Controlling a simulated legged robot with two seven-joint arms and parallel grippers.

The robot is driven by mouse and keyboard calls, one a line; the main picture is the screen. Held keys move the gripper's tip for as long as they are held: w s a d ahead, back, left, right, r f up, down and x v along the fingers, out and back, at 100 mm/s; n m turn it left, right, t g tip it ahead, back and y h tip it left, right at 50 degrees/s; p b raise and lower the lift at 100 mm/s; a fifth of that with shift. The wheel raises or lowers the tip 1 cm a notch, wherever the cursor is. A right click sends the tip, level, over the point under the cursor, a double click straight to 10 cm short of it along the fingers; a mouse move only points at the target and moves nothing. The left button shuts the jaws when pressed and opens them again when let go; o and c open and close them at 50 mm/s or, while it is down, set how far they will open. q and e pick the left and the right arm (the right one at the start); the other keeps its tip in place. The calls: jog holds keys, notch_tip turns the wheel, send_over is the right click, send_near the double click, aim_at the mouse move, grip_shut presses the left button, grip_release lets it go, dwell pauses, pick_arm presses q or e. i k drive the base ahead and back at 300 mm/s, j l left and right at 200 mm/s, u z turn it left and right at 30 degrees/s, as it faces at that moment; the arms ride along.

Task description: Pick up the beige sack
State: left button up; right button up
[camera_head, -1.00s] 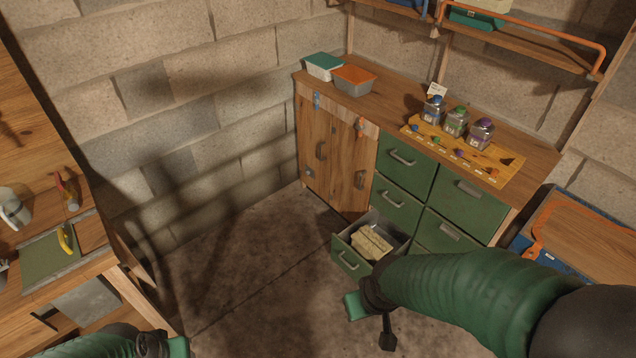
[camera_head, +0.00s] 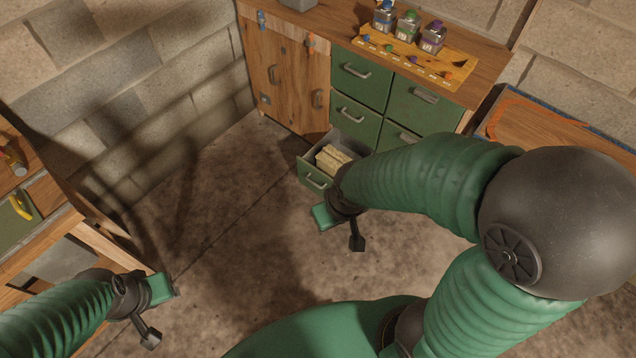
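The beige sack (camera_head: 332,158) lies in an open bottom drawer (camera_head: 315,178) of the green drawer cabinet (camera_head: 360,82). My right arm hides part of the drawer and perhaps part of the sack. My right gripper (camera_head: 340,231) is in front of the drawer, nearer to me, and apart from the sack. Its fingers look spread, with nothing between them. My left gripper (camera_head: 163,315) is at the lower left, beside the left workbench and far from the sack. Its fingers also look spread and empty.
Jars (camera_head: 408,25) stand on a yellow board (camera_head: 405,55) on the cabinet top. Wooden cabinet doors (camera_head: 290,85) are left of the drawers. A workbench (camera_head: 75,220) stands at the left, and another wooden surface (camera_head: 545,140) at the right. The concrete floor (camera_head: 235,220) between is clear.

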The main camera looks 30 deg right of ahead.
aim_at(329, 159)
jog(key=i+l+z, duration=0.1)
jog(key=i+l, duration=0.25)
jog(key=i+l+z, duration=0.15)
jog(key=i+l, duration=0.2)
jog(key=i, duration=0.2)
jog(key=i+l+z, duration=0.1)
jog(key=i+l, duration=0.15)
jog(key=i, duration=0.2)
jog(key=i+l+z, duration=0.1)
jog(key=i+l, duration=0.15)
jog(key=i, duration=0.2)
